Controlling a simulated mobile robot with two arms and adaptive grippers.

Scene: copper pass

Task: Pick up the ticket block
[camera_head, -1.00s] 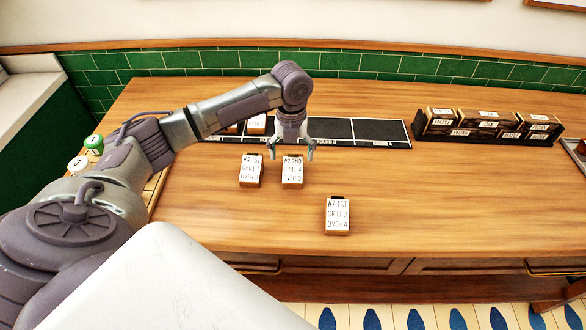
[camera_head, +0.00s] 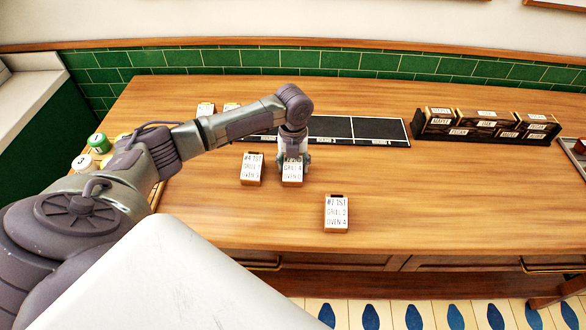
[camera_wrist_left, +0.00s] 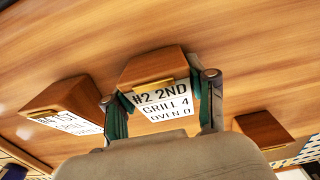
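The ticket block marked "#2 2ND, GRILL 4, OVEN 0" (camera_head: 292,175) stands on the wooden counter, between two others. In the left wrist view the same block (camera_wrist_left: 152,68) fills the space between the green finger pads. My left gripper (camera_head: 293,162) is lowered over it from behind, one finger at each side, and looks shut on it. The left gripper's fingers (camera_wrist_left: 162,105) appear to touch both sides of the block. The block still seems to rest on the counter. My right gripper is not in view.
A second ticket block (camera_head: 251,170) stands close to the left, and a third (camera_head: 336,215) nearer the front right. A black sectioned strip (camera_head: 380,130) lies behind. A dark labelled rack (camera_head: 485,130) stands at right. The counter's right front is clear.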

